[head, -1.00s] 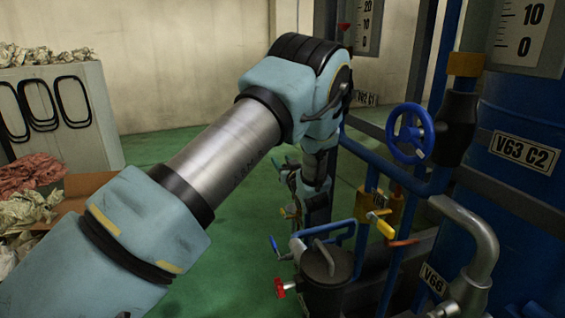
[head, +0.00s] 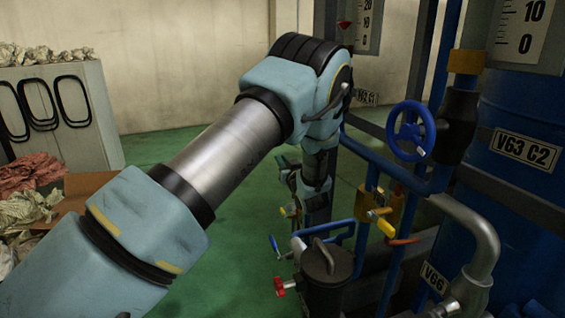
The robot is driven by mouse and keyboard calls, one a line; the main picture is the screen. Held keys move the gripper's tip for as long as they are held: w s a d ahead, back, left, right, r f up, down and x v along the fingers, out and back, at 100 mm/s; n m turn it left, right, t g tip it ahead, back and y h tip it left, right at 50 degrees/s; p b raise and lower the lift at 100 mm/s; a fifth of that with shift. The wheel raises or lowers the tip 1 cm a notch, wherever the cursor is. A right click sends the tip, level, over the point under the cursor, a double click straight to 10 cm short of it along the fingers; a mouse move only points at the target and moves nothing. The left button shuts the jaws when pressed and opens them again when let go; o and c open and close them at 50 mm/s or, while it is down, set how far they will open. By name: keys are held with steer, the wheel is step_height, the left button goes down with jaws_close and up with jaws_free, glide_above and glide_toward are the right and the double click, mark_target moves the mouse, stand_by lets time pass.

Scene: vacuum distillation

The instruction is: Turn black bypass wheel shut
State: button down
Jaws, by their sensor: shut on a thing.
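My arm reaches in from the lower left, bends at the elbow and drops to my wrist in the middle of the head view. My gripper (head: 287,172) is small and far off at the end of the wrist, partly covered by it. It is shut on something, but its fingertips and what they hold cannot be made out. I cannot pick out the black bypass wheel; the area around the gripper is dark and crowded.
A blue handwheel (head: 411,131) is on the pipework at right. A yellow-handled valve (head: 381,222), a red-handled valve (head: 281,287) and a dark lidded pot (head: 326,262) are below. A blue column (head: 525,190) stands far right. Green floor (head: 235,235) left of the pot is open.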

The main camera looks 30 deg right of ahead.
steer(key=shift+f+b, duration=0.15)
steer(key=shift+b, duration=0.15)
steer(key=shift+s+t+b, duration=0.2)
steer(key=shift+t+b, duration=0.5)
steer(key=shift+b, duration=0.4)
steer(key=t+b, duration=0.1)
steer(key=b, duration=0.1)
steer(key=t+b, duration=0.1)
steer(key=b, duration=0.1)
steer(key=shift+s, duration=0.35)
steer(key=t+b, duration=0.1)
steer(key=b, duration=0.1)
steer(key=s+r+t+b, duration=0.1)
steer(key=t+b, duration=0.1)
steer(key=b, duration=0.1)
steer(key=shift+a+h, duration=0.1)
steer(key=shift+h, duration=0.3)
steer(key=shift+s+r+t+b, duration=0.15)
steer(key=shift+t+b, duration=0.45)
steer(key=shift+b, duration=0.1)
steer(key=shift+r, duration=0.1)
steer(key=c, duration=0.9)
jaws_free()
